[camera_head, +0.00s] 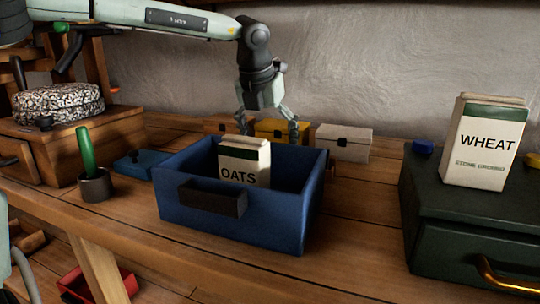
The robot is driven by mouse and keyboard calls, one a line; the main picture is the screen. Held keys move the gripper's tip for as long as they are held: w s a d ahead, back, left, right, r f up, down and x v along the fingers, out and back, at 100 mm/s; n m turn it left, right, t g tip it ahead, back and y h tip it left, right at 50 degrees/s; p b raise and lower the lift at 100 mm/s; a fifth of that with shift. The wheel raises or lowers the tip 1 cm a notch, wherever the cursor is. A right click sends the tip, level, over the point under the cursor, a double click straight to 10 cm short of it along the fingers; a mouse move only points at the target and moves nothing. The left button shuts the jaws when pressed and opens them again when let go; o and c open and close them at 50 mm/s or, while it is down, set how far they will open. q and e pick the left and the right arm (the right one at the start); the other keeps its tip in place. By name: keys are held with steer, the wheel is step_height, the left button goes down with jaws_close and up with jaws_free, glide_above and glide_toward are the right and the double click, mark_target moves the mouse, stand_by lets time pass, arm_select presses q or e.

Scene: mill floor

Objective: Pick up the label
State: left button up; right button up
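No separate loose label can be made out. A cream and green packet marked OATS (243,163) stands upright, slightly tilted, inside an open blue drawer-like box (235,218) on the bench. A similar packet marked WHEAT (480,140) stands on a dark green chest at the right. My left gripper (268,125) reaches in from the upper left and points down above and behind the blue box, its fingers spread apart with nothing between them. It is apart from the OATS packet. My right gripper is not in view.
Small brown, yellow (284,130) and white (343,143) boxes line the wall behind the blue box. A dark cup with a green stick (88,155) stands left, near a millstone (58,102) on a wooden base. The dark green chest (460,210) fills the right. Bench between is clear.

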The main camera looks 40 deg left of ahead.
arm_select(q)
steer(key=c, duration=1.2)
